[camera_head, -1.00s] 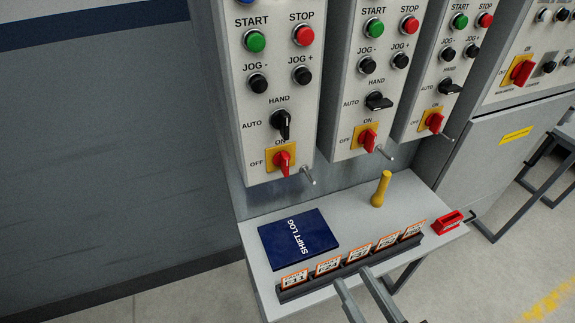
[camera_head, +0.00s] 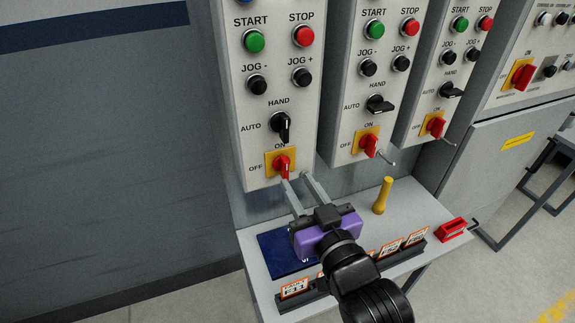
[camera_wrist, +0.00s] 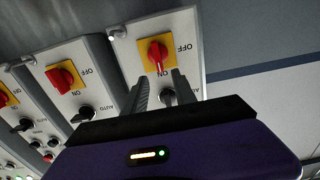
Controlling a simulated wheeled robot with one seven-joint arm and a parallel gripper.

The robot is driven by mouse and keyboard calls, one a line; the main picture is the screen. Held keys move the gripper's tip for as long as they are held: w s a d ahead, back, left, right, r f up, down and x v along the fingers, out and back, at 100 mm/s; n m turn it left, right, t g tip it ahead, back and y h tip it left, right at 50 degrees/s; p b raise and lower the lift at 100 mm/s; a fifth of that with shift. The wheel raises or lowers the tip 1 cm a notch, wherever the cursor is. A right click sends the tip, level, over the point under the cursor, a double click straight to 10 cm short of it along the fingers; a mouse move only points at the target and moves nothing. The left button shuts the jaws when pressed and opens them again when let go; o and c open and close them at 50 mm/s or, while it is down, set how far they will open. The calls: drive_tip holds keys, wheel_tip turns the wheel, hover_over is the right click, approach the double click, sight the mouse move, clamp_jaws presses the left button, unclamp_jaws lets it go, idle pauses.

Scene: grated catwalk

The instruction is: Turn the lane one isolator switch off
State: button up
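The isolator on the leftmost panel has a red handle (camera_head: 282,166) on a yellow plate marked ON above and OFF to the left. The handle looks upright, in line with ON. No lane number is readable on the panels. My gripper (camera_head: 296,178) is open and empty, its two fingers just below this isolator. In the wrist view the same red handle (camera_wrist: 157,54) lies just beyond and between the spread fingers of my gripper (camera_wrist: 160,78). I see no contact, though the depth gap is hard to judge.
Two similar panels with isolators (camera_head: 369,144) (camera_head: 436,126) stand to the right. A black selector knob (camera_head: 281,127) sits above the leftmost isolator. Below are a blue shift log (camera_head: 273,252), partly covered, a yellow upright peg (camera_head: 382,195), a tag rack and a red holder (camera_head: 452,229).

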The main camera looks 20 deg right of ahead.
sight(287, 166)
drive_tip(key=w, duration=0.6)
drive_tip(key=shift+w+d+p, duration=0.15)
drive_tip(key=shift+w+p, duration=0.25)
drive_tip(key=shift+c, duration=0.2)
clamp_jaws()
